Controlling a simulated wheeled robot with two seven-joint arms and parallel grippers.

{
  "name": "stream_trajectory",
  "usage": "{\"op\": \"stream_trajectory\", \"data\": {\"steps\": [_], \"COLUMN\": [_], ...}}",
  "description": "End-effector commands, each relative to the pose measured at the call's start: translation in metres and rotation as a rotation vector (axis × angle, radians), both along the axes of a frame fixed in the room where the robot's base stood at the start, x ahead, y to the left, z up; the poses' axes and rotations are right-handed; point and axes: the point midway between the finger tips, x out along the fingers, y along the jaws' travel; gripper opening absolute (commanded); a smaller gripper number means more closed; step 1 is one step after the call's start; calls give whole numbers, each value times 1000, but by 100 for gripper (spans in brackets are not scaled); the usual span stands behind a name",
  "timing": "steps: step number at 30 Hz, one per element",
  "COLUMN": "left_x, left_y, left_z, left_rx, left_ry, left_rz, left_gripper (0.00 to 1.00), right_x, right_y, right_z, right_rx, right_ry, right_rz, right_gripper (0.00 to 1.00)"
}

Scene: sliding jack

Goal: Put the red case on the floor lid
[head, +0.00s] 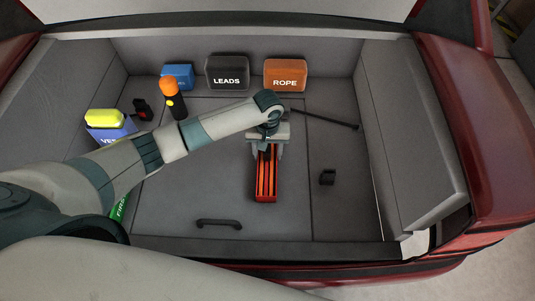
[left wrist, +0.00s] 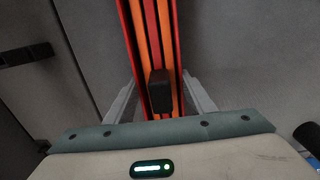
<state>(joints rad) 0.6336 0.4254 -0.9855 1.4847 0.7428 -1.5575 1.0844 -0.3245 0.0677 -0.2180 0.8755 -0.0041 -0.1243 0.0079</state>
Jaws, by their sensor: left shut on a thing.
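The red case (head: 266,190) is long and narrow, with orange stripes on top. In the head view it is over the right part of the grey floor lid (head: 200,185), left of the seam. I cannot tell whether it touches the lid. My left gripper (head: 267,150) is shut on it at its far end and hides that end. In the left wrist view the case (left wrist: 150,35) runs up between the fingers (left wrist: 160,98), with a dark block (left wrist: 160,90) on top. The lid's black handle (head: 219,223) is near the front. My right gripper is not in view.
An orange ROPE box (head: 285,75), a dark LEADS box (head: 227,73) and a blue box (head: 177,77) stand at the back. An orange-and-black torch (head: 172,98) and a blue box (head: 108,130) are left.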

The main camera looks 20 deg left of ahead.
Motion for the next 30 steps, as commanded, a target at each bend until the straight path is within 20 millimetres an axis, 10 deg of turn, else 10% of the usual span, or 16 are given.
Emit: {"op": "stream_trajectory", "data": {"steps": [10,11,13,30], "left_x": [0,0,0,1], "left_y": [0,0,0,0], "left_z": [-2,-2,-2,15], "left_rx": [-1,0,0,-1], "left_ry": [0,0,0,-2], "left_rz": [1,0,0,0], "left_gripper": [26,57,68,68], "right_x": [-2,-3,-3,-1], "right_y": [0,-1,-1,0], "right_z": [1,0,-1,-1], "right_rx": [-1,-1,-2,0], "right_ry": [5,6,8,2], "right_rz": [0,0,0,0], "right_gripper": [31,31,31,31]}}
